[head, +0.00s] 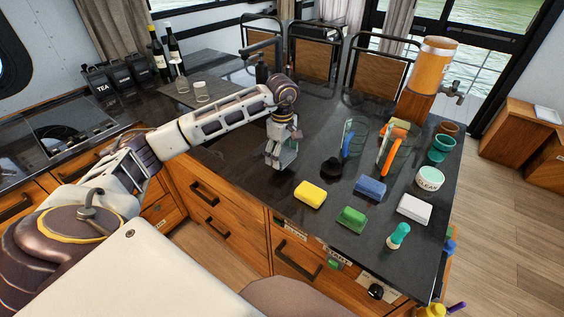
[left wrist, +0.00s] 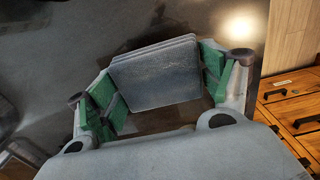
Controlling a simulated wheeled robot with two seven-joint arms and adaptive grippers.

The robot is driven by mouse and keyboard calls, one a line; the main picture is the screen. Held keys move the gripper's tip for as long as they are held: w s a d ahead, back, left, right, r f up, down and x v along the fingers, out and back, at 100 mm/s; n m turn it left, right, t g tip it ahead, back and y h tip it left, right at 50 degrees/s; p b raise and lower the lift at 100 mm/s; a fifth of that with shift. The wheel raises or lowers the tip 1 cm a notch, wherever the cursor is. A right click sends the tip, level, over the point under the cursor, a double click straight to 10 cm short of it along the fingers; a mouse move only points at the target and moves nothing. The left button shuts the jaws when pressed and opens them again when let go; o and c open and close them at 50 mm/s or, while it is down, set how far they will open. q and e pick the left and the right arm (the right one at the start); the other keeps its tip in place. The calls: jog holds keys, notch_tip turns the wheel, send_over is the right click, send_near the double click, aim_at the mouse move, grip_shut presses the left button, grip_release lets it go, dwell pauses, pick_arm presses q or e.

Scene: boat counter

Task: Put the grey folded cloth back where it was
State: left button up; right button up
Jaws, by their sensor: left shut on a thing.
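My left gripper (head: 281,160) points down over the dark counter (head: 235,133), left of the sponges. In the left wrist view, the grey folded cloth (left wrist: 157,78) sits between the green-padded fingers, its stacked layers showing along the top edge. The left gripper is shut on it. In the head view the cloth is mostly hidden by the fingers. I cannot tell whether its lower edge touches the counter. My right gripper is not in view.
Right of the gripper are a yellow sponge (head: 310,194), a green sponge (head: 352,219), a blue sponge (head: 370,187), a white block (head: 414,208) and a black object (head: 331,167). The counter left of the gripper is clear; bottles (head: 172,48) stand farther back.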

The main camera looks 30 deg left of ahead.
pick_arm(q)
jog(key=shift+f, duration=1.85)
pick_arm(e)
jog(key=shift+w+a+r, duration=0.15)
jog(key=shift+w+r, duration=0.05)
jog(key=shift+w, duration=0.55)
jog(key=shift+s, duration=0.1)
pick_arm(q)
jog(key=shift+f, duration=0.1)
jog(key=o, duration=0.9)
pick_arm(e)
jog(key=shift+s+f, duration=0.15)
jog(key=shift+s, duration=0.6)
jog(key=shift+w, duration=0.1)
